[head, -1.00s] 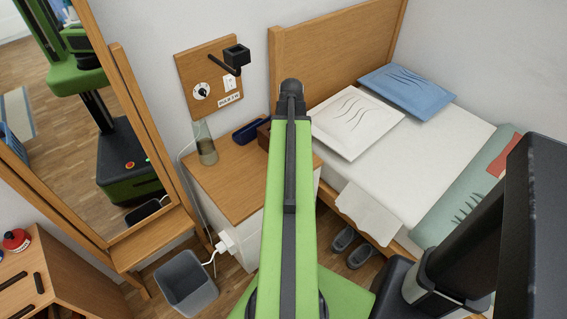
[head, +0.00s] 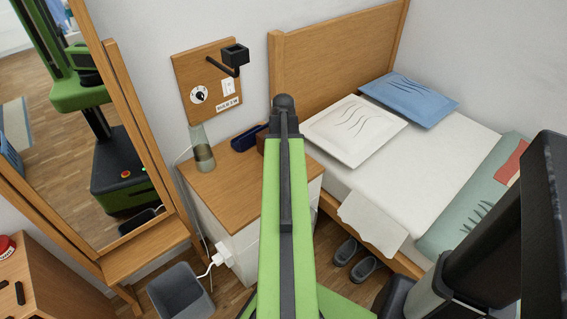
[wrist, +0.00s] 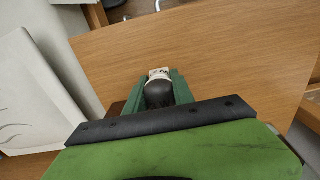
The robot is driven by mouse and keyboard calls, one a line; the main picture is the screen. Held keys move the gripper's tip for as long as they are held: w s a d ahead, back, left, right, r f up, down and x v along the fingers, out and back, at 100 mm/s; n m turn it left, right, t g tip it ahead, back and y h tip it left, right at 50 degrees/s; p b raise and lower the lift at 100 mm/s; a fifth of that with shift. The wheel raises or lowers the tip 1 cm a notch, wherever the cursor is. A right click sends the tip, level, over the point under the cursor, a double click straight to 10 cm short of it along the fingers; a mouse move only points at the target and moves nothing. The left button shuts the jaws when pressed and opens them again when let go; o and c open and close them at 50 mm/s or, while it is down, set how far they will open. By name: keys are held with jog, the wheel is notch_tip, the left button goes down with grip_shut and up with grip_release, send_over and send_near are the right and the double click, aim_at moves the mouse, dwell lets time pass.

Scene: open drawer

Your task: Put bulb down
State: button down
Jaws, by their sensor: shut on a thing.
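In the wrist view my gripper (wrist: 161,92) has its green fingers closed around the bulb (wrist: 159,75). A pale end of the bulb shows between the fingertips, with a dark rounded part behind it. The wooden top of the bedside cabinet (wrist: 215,60) lies below and beyond it. I cannot tell whether the bulb touches that top. In the head view my own arm hides the gripper and the bulb. The cabinet top (head: 215,187) shows there left of the arm.
A glass vase (head: 201,150) and a dark blue case (head: 247,138) stand on the cabinet's back part. A wall lamp panel (head: 207,82) hangs above. The bed (head: 425,150) is at right, a mirror (head: 120,130) at left, and a grey bin (head: 181,292) on the floor.

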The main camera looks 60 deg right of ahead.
jog(key=shift+f+b, duration=0.4)
jog(key=shift+f, duration=0.15)
jog(key=c, duration=1.1)
grip_release()
jog(key=shift+r, duration=0.2)
notch_tip(320, 180, up, 13)
jog(key=p, duration=1.3)
jog(key=shift+r+p, duration=0.1)
jog(key=shift+p, duration=0.2)
jog(key=shift+s+f, duration=0.1)
jog(key=shift+f, duration=0.1)
